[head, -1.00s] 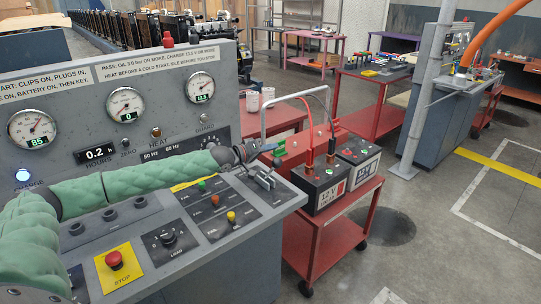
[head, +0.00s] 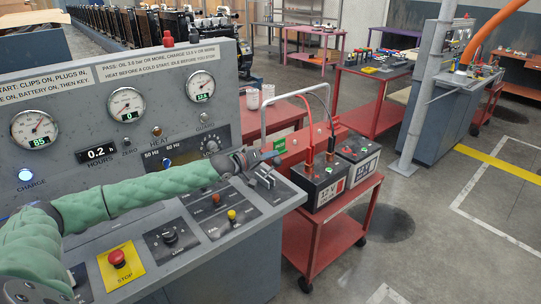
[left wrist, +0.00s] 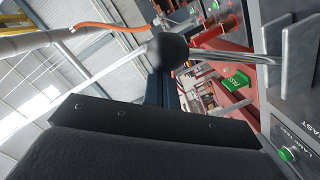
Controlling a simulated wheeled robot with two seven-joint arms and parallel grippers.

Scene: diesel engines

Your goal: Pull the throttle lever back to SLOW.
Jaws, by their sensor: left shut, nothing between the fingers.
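The throttle lever shows in the left wrist view as a black ball knob (left wrist: 168,51) on a bright metal rod. The rod runs right to a grey slotted bracket beside a plate reading FAST (left wrist: 297,103). In the head view the bracket (head: 266,181) stands at the right end of the console, and my gripper hides most of the lever. My left gripper (head: 274,156) is shut and empty just above the bracket. In the left wrist view its narrow fingers (left wrist: 161,88) reach up to the knob; I cannot tell whether they touch it. My right gripper is out of view.
A red cart (head: 322,220) with two batteries and a tubular handle stands close on the right. Open floor lies beyond it.

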